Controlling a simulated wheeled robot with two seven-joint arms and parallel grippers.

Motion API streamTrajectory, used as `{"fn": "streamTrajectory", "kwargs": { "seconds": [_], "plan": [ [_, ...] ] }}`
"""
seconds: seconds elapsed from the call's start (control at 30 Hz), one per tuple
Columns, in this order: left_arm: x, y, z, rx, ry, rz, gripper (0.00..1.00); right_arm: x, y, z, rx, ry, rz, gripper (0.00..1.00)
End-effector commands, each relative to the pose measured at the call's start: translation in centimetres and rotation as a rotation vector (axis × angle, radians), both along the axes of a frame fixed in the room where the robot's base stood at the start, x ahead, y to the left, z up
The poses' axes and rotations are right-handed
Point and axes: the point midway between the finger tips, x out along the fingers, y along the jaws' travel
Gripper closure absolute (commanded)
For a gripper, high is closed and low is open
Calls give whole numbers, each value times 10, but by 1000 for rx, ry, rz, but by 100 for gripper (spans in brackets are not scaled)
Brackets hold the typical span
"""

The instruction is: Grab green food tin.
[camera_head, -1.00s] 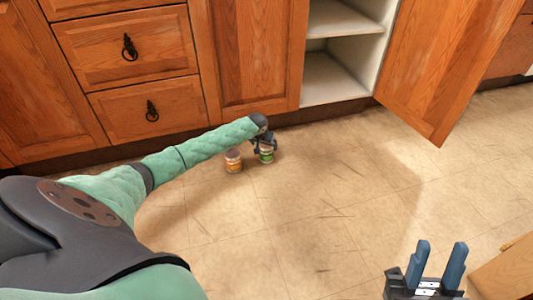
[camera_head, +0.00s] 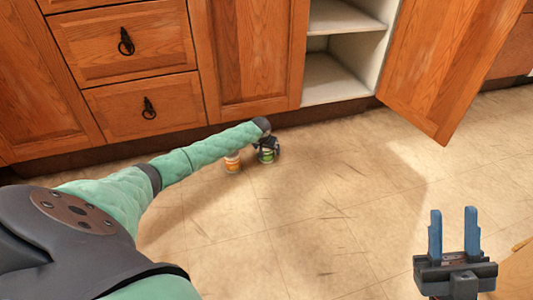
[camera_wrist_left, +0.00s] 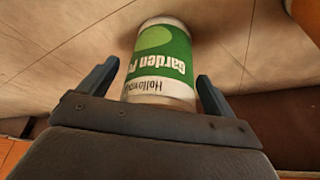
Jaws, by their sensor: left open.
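The green food tin (camera_head: 267,156) stands on the floor near the cabinet base, partly hidden by my left gripper (camera_head: 268,146). In the left wrist view the green tin (camera_wrist_left: 160,60), labelled "Garden Pe…", lies between the two fingers of my left gripper (camera_wrist_left: 158,85). The fingers are open, one on each side, with a visible gap to the tin. My right gripper (camera_head: 454,232) is at the lower right of the head view, its two blue fingers apart and empty.
An orange-labelled tin (camera_head: 233,164) stands on the floor just left of the green tin, partly covered by my left arm. Wooden drawers (camera_head: 140,105) and an open cabinet (camera_head: 335,82) with its door (camera_head: 435,65) swung out stand behind. The floor (camera_head: 310,210) in front is clear.

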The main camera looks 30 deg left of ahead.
Motion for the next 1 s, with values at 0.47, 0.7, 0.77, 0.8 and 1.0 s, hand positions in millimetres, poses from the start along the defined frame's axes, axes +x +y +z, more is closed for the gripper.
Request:
{"fn": "streamTrajectory", "kwargs": {
  "seconds": [0.47, 0.7, 0.77, 0.8, 1.0],
  "plan": [
    [0, 0, 0, 0, 0, 0, 68, 0, 0, 0, 2, 0, 0, 64],
    [0, 0, 1, -1, -1, 0, 73, 0, 0, 1, 2, 0, 0, 64],
    [0, 0, 2, -1, -1, 0, 73, 0, 0, 2, 3, -2, 1, 64],
    [0, 0, 3, -1, -1, 0, 73, -1, 0, 3, 3, -4, 1, 64],
    [0, 0, 18, -1, -1, 0, 73, -15, 1, 11, 53, -20, -3, 64]
  ]
}}
